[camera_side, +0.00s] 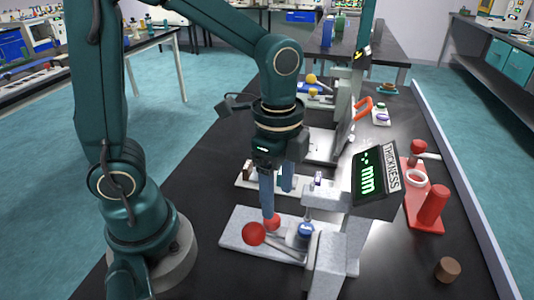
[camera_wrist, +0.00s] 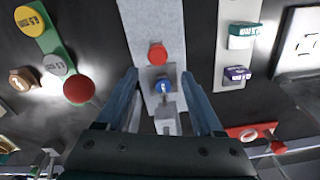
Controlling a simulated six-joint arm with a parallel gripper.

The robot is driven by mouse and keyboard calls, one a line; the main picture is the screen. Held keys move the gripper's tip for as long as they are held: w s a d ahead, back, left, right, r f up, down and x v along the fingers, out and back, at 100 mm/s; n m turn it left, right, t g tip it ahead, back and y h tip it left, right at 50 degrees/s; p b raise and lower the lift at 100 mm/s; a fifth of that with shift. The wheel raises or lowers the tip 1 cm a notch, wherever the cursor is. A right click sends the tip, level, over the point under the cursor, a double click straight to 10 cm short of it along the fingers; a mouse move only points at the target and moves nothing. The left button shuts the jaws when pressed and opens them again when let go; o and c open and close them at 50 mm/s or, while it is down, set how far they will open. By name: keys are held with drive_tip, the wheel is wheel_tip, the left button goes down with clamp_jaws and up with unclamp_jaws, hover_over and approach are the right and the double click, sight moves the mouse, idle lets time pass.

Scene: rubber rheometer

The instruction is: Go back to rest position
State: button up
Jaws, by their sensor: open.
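My gripper (camera_side: 277,198) points down above the light grey base (camera_side: 235,240) of the thickness gauge, with its two blue-grey fingers apart and nothing between them. In the wrist view my gripper (camera_wrist: 159,75) also shows spread fingers, one on each side of a grey plate (camera_wrist: 152,20). A red knob (camera_wrist: 157,54) and a blue knob (camera_wrist: 165,85) show along that plate. In the side view, red balls (camera_side: 253,234) sit on the gauge base just below the fingertips; whether a fingertip touches one cannot be told. The gauge display (camera_side: 372,173) reads dashes and "mm".
A red stand (camera_side: 420,190) with a red cylinder and a white ring is at the right. A brown cylinder (camera_side: 448,269) stands near the front right. More instruments stand behind the gauge. In the wrist view, a green strip (camera_wrist: 55,45) with round pieces lies at the left.

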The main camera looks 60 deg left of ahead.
drive_tip(key=s+a+r+n+t, duration=0.2)
drive_tip(key=s+r+n+t, duration=0.3)
drive_tip(key=n, duration=0.7)
drive_tip(key=shift+s+a+r, duration=0.15)
drive_tip(key=shift+a+r, duration=0.25)
drive_tip(key=shift+r, duration=0.35)
